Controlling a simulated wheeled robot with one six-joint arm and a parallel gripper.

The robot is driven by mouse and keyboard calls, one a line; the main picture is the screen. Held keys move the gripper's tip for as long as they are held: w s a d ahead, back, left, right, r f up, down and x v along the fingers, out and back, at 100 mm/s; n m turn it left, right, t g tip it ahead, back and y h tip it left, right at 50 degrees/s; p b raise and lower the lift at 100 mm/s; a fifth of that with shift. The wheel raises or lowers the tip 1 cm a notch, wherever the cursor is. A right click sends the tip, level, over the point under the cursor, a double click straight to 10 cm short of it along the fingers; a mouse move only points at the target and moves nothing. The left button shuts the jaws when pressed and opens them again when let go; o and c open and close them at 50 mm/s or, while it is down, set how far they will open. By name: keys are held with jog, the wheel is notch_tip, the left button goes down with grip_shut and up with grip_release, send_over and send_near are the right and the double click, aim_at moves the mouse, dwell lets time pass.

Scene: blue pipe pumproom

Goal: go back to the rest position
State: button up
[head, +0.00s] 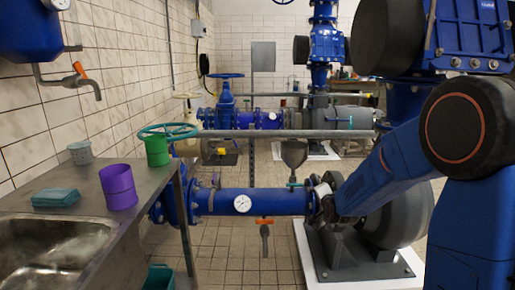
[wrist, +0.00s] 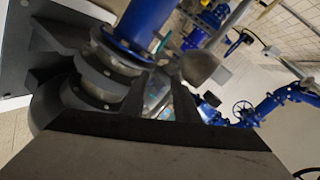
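My gripper shows in the wrist view (wrist: 160,88) as two dark fingers standing apart above a broad dark body. In the head view my blue arm reaches in from the right and slants down to the left. Its end lies in front of the right end of a blue pipe (head: 270,201), near the grey pump (head: 400,215). I cannot tell there whether it touches them, and the fingers do not show clearly.
A gauge (head: 242,203) sits on the pipe.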

jog(key=s+d+r+n+g, duration=0.1)
jog(key=s+r+n+g, duration=0.2)
jog(key=s, duration=1)
jog(key=s+d+r+n+g, duration=0.2)
jog(key=s+r+n, duration=0.2)
jog(key=s, duration=0.8)
jog(key=s+d+f+n+g, duration=0.1)
jog(key=s+n+g, duration=0.2)
jog(key=s, duration=2.2)
jog(key=shift+d+f+n+g, duration=0.3)
jog(key=shift+n+g, duration=0.1)
jog(key=shift+n, duration=0.7)
